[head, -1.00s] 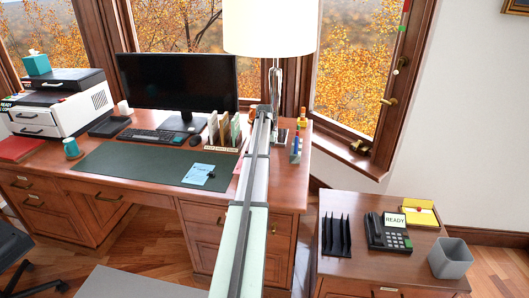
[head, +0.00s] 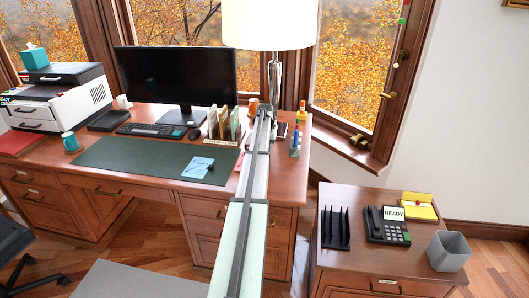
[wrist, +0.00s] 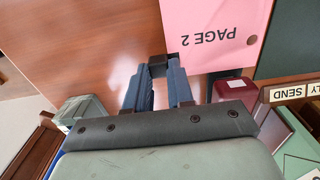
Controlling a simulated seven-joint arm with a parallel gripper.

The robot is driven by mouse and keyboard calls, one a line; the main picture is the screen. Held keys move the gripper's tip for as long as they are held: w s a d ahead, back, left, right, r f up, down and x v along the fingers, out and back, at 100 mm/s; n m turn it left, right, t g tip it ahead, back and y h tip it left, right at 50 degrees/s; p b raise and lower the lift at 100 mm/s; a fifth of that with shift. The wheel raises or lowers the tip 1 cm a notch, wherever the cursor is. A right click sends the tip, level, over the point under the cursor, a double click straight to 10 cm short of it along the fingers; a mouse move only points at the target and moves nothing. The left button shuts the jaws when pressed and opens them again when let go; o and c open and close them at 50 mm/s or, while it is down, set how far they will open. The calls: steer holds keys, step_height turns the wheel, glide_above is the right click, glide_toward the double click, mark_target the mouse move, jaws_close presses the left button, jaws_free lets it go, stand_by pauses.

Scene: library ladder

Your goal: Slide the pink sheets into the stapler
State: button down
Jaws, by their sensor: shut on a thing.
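In the wrist view the pink sheets (wrist: 215,35) reach in from the top, with "PAGE 2" upside down and a round dark mark near one corner. My gripper (wrist: 158,66) has dark blue fingers drawn together at the tips, shut on the lower left edge of the pink sheets. The sheets lie over or just above the brown desk top; I cannot tell if they touch it. I cannot make out the stapler for certain in either view.
The head view shows the file rack (head: 224,124), lamp (head: 268,22), monitor (head: 178,75) and green desk mat (head: 130,158).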

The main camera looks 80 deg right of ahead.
steer(key=shift+d, duration=2.4)
steer(key=shift+d, duration=0.1)
steer(key=c, duration=0.9)
jaws_free()
steer(key=shift+r, duration=0.15)
step_height(320, 180, up, 7)
steer(key=shift+f, duration=0.2)
